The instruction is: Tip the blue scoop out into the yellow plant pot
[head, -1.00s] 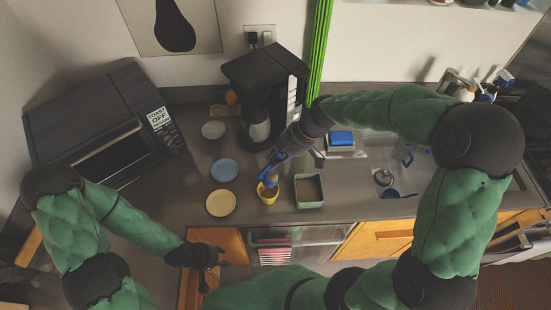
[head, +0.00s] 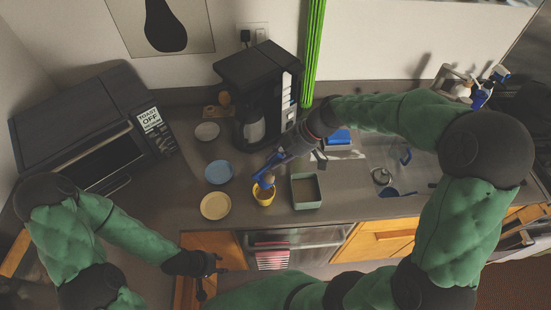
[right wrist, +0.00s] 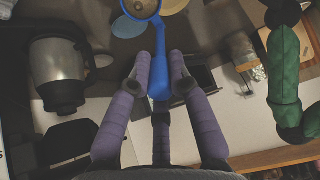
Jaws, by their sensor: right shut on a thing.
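The yellow plant pot (head: 264,198) stands on the counter near its front edge. My right gripper (head: 284,155) is shut on the handle of the blue scoop (head: 267,169). The scoop's bowl end is over the pot and hides part of its opening. In the right wrist view my purple fingers (right wrist: 160,75) grip the handle, and the scoop (right wrist: 160,48) reaches to the top edge. Brownish contents show in its bowl, which is partly cut off. My left gripper (head: 211,264) is empty, its fingers apart, in front of the counter.
A blue plate (head: 219,172) and a yellow plate (head: 215,206) lie left of the pot. A grey-green square container (head: 306,191) stands close on its right. The coffee maker (head: 257,95) is behind, the toaster oven (head: 95,135) at left, and the sink area at right.

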